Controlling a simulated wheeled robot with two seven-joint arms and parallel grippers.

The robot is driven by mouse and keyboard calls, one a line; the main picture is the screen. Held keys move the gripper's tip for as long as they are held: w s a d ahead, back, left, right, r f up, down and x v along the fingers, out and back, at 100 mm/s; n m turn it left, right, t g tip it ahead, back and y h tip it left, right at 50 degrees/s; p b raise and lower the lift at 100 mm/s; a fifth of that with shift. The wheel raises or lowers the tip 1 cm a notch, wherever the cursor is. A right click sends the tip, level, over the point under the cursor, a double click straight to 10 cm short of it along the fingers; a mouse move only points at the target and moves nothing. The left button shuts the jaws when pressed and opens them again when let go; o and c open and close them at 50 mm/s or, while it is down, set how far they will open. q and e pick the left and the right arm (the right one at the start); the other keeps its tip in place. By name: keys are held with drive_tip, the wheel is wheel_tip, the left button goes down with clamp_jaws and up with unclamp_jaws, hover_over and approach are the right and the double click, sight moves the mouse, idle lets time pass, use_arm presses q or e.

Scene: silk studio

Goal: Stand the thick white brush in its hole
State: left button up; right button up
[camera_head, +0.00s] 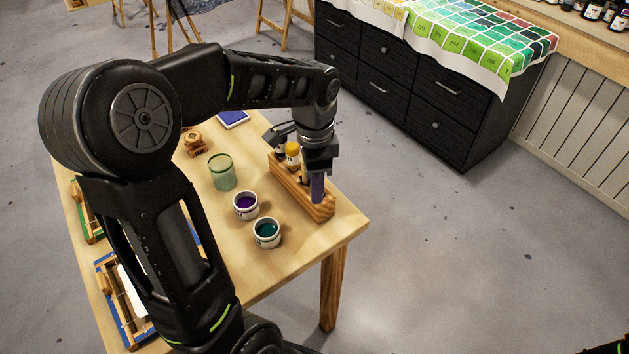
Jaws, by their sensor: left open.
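A wooden block brush stand (318,205) lies along the right edge of the table. My left gripper (317,172) is open and reaches down over the stand. A purple upright piece (317,190) shows just below the fingers, at the stand's near half. A yellow-topped piece (292,150) stands at the stand's far half, left of the gripper. The gripper and wrist hide part of the stand and its holes. I cannot make out the thick white brush for certain.
A pot of purple paint (246,205), a pot of teal paint (267,233) and a green glass jar (222,171) stand left of the stand. Wooden frames (120,300) lie at the table's left. A dark drawer cabinet (400,85) stands beyond the table.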

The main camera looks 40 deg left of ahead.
use_arm(q)
wheel_tip(320, 180, up, 8)
idle(0.6)
drive_tip(key=shift+f, duration=0.15)
idle(0.8)
